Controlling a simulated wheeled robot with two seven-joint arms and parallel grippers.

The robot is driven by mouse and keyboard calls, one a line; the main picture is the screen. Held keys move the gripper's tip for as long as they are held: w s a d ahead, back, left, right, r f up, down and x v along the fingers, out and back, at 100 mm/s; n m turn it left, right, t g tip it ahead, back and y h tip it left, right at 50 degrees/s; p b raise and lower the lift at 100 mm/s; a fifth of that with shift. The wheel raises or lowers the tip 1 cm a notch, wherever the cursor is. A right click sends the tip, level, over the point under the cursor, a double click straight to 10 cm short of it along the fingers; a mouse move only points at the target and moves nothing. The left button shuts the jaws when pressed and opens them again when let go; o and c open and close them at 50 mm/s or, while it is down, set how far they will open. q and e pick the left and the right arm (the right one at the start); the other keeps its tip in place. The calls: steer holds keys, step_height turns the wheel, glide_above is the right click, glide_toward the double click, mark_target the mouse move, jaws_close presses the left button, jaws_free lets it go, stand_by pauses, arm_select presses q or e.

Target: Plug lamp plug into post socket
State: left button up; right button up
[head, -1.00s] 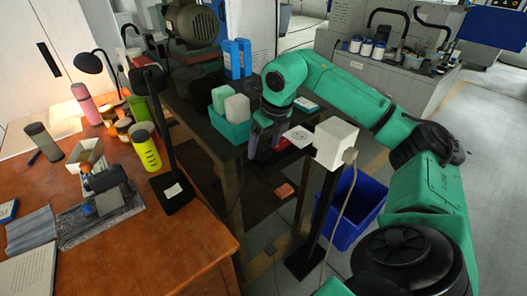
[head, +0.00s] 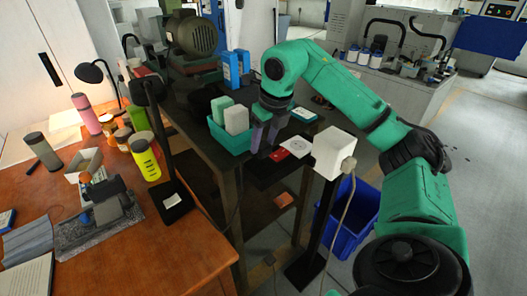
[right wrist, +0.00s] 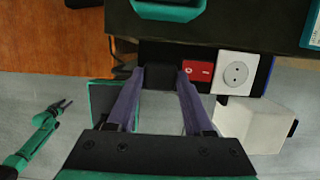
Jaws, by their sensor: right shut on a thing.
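My right gripper (head: 264,142) is at the front edge of the dark bench. In the right wrist view its fingers (right wrist: 158,84) are closed on a small dark block, apparently the lamp plug (right wrist: 160,77). The block is against a black panel beside a red switch (right wrist: 198,71) and a white round socket plate (right wrist: 235,73); I cannot tell whether it is seated. A white box, apparently the post socket (head: 334,150), stands on a black post to the right, apart from the gripper. My left gripper (right wrist: 62,105) shows far left in the wrist view, fingers apart and empty.
A teal bin (head: 234,142) with green and white blocks stands on the bench behind the gripper. A cable (head: 340,212) hangs from the white box's right side. A blue crate (head: 352,238) is on the floor behind the post. A wooden desk (head: 160,245) with a black lamp (head: 92,73) is left.

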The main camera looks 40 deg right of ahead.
mark_target(263, 145)
step_height(263, 145, up, 7)
steer(key=shift+a+r+p, duration=0.1)
steer(key=shift+p, duration=0.55)
step_height(263, 145, up, 8)
steer(key=p, duration=0.5)
steer(key=shift+r+p, duration=0.2)
steer(key=shift+p, duration=0.1)
